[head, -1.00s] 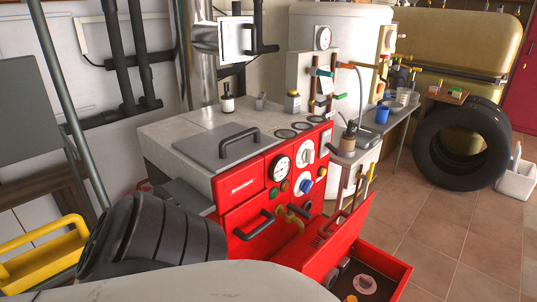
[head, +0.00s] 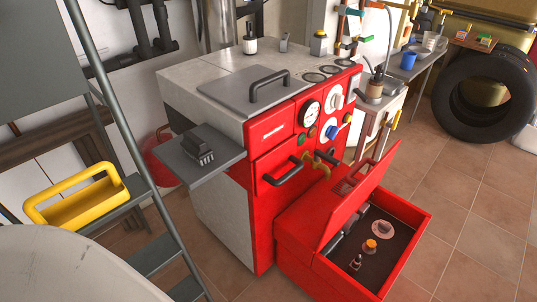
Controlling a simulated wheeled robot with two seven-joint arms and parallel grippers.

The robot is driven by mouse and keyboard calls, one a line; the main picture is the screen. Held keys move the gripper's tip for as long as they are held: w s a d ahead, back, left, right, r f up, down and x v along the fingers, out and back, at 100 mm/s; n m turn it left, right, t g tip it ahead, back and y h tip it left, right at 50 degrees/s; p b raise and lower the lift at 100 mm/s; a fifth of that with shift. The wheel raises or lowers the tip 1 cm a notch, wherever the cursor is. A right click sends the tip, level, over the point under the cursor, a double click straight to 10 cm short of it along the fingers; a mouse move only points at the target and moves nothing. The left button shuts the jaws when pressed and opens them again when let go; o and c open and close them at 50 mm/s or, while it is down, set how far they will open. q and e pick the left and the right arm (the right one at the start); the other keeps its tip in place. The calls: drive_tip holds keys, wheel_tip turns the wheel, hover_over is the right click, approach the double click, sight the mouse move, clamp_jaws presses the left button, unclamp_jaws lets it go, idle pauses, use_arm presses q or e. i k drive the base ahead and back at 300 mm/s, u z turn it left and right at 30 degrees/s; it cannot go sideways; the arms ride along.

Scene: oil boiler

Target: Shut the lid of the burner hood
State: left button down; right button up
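The burner hood (head: 300,238) is a red box low on the front of the red and grey boiler (head: 218,190). Its red lid (head: 362,196) stands raised and tilted along the left side of the opening. Inside the open hood are a dark floor, an orange-topped part (head: 370,245), a pale round part (head: 382,230) and a small fitting (head: 355,262). Neither of my grippers is in view.
A side shelf (head: 215,165) with a dark block sticks out left of the boiler. A stepladder (head: 125,140) and yellow tray (head: 75,205) stand further left. Bare tiled floor (head: 460,235) lies right of the hood. A tyre (head: 485,95) stands at the back right.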

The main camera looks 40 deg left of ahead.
sight(349, 204)
drive_tip(key=u, duration=0.45)
drive_tip(key=i, duration=1)
